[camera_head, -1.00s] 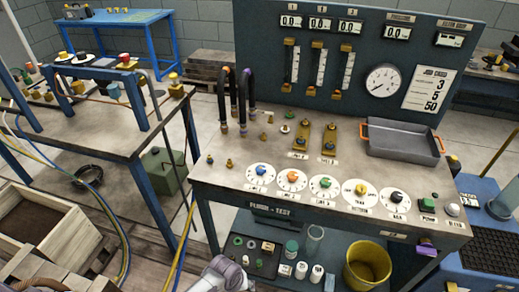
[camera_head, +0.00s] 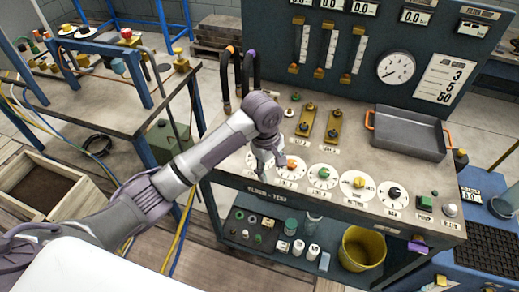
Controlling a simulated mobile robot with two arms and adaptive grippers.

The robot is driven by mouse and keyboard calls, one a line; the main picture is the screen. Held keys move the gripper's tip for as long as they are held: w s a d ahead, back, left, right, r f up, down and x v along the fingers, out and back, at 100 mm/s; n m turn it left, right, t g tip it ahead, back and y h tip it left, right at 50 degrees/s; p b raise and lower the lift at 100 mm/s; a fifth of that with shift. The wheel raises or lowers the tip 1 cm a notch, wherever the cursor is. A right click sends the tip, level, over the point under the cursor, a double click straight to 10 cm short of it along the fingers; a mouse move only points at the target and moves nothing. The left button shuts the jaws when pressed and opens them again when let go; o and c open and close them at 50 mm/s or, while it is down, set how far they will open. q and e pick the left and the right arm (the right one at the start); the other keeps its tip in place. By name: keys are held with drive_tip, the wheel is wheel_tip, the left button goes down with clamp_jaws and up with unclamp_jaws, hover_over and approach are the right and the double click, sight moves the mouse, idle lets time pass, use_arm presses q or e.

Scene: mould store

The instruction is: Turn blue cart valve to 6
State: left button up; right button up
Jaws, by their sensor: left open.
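The blue valve knob is hidden behind my left gripper (camera_head: 268,164). A sliver of its white dial (camera_head: 249,159) shows at the left end of the dial row on the cart bench (camera_head: 228,168). My left gripper is open and points down over that dial. Whether its fingers touch the knob cannot be told. To the right are dials with an orange knob (camera_head: 291,164), a green knob (camera_head: 323,172), a yellow knob (camera_head: 359,182) and a black knob (camera_head: 394,191). The numbers on the blue dial are not readable. My right gripper is not in view.
Black hoses (camera_head: 250,72) stand close behind the left gripper. Brass levers (camera_head: 306,120) and a grey tray (camera_head: 408,135) are farther back on the bench. A panel with a round gauge (camera_head: 396,68) rises behind. A yellow bucket (camera_head: 361,250) is on the lower shelf.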

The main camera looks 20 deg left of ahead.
use_arm(q)
drive_tip(key=w+a+r+n+y, duration=0.1)
drive_tip(key=w+a+r+n, duration=0.55)
drive_tip(key=r, duration=0.35)
drive_tip(key=shift+n+g, duration=0.3)
drive_tip(key=shift+n, duration=0.15)
drive_tip(key=f, duration=0.4)
drive_tip(key=f+p, duration=0.1)
drive_tip(key=f, duration=0.3)
drive_tip(key=d+f, duration=0.1)
drive_tip(key=f, duration=0.3)
drive_tip(key=shift+w+f+p, duration=0.2)
drive_tip(key=shift+w+p, duration=0.15)
drive_tip(key=shift+f, duration=0.45)
